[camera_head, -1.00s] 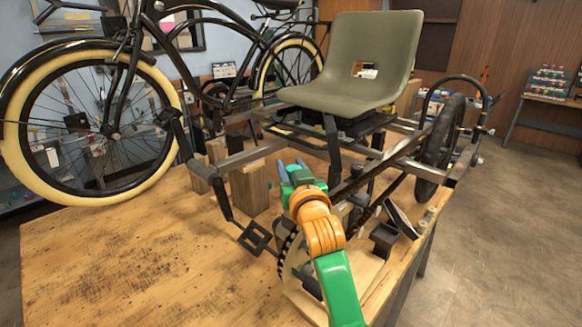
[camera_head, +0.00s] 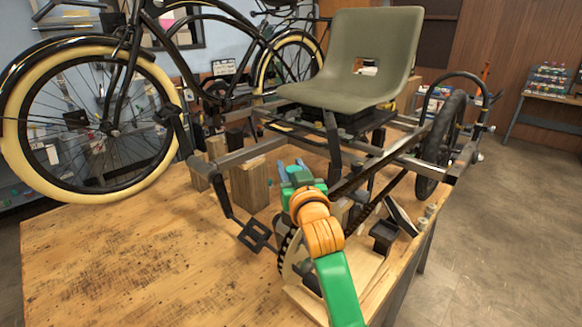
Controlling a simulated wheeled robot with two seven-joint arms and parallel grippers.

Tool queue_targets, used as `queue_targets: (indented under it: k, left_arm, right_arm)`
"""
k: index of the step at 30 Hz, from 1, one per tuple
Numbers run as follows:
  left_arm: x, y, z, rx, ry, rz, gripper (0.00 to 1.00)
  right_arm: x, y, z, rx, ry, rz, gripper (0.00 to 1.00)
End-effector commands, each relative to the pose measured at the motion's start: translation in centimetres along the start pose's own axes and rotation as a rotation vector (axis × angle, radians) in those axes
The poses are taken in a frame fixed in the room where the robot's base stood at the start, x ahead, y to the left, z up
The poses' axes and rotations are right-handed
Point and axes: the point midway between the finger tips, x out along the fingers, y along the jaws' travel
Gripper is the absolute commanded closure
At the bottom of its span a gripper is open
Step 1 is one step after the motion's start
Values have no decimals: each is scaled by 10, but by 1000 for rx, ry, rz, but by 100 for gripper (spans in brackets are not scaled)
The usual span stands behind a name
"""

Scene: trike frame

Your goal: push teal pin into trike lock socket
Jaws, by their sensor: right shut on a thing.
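The trike frame (camera_head: 240,156) stands on wooden blocks on the workbench, with a grey-green seat (camera_head: 350,60) on it. My right gripper (camera_head: 288,164) is at the frame's front boom, just right of a wooden block, seen from behind along my green and orange arm. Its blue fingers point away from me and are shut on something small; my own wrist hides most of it. I cannot make out the teal pin or the lock socket clearly. My left gripper does not show.
The wooden block (camera_head: 249,188) stands close left of my right gripper. A pedal (camera_head: 257,234) and crank hang low in front of it. A black bicycle with a cream-tyred wheel (camera_head: 70,195) stands behind. The workbench (camera_head: 130,265) is clear at the front left.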

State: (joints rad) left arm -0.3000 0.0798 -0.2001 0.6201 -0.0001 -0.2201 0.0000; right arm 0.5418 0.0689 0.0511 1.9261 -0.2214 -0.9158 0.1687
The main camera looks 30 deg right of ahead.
Motion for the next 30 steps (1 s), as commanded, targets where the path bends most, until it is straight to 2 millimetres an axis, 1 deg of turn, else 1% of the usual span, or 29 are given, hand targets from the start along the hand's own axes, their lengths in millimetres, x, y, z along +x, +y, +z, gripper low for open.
queue_targets:
  k: [26,27,29,30]
  left_arm:
    - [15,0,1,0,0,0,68]
    - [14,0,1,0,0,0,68]
    - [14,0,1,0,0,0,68]
    - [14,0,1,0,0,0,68]
  right_arm:
    - [0,0,23,0,-1,0,100]
    - [0,0,23,0,0,0,54]
    - [0,0,22,0,-1,0,38]
    - [0,0,22,0,-1,0,27]
